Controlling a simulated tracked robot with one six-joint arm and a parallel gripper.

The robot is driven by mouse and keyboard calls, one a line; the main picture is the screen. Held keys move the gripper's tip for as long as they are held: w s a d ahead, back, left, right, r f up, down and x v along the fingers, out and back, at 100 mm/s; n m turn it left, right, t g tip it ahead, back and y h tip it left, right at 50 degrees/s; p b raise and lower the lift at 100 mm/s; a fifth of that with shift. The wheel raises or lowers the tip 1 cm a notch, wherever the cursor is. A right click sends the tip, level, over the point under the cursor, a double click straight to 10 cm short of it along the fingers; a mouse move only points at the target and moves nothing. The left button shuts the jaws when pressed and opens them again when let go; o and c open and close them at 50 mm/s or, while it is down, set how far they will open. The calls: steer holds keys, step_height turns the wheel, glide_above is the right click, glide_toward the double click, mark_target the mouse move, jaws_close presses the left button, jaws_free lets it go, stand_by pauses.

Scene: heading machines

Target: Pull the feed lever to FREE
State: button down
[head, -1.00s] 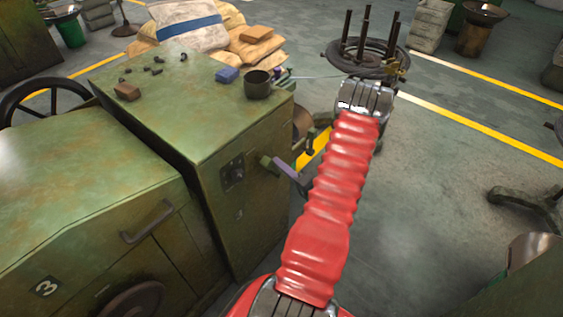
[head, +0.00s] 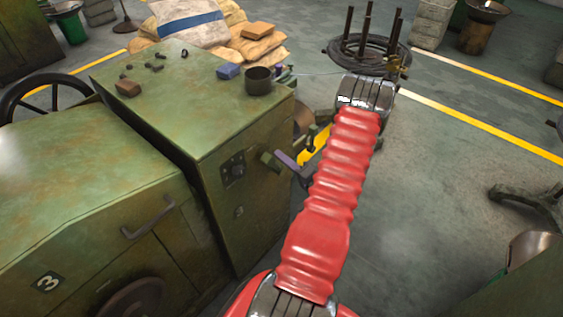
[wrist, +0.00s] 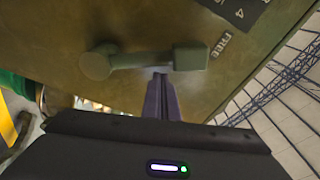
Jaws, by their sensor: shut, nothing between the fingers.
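The feed lever (wrist: 145,60) is a dull green arm on the green machine's side face, with a round hub at its left and a blocky knob at its right. In the wrist view it lies roughly level, its knob near the word FREE (wrist: 222,44). My gripper (wrist: 160,77) is shut and empty; its purple-grey fingertips are right at the lever's lower edge, beside the knob. I cannot tell whether they touch. In the head view the lever end (head: 269,160) shows just left of my gripper (head: 280,155), and my red arm hides the floor behind.
The green machine (head: 190,110) fills the left, with a black dial plate (head: 233,168) on its side. A dark cup (head: 259,80) and a blue block (head: 228,71) stand on top. A wire coil stand (head: 370,57) is behind my arm. Open floor (head: 440,170) lies to the right.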

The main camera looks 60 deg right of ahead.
steer(key=shift+s+d+r, duration=0.25)
steer(key=shift+d, duration=0.25)
steer(key=shift+s+d+r, duration=0.2)
steer(key=shift+d, duration=0.25)
steer(key=v, duration=0.9)
steer(key=shift+s+f, duration=0.1)
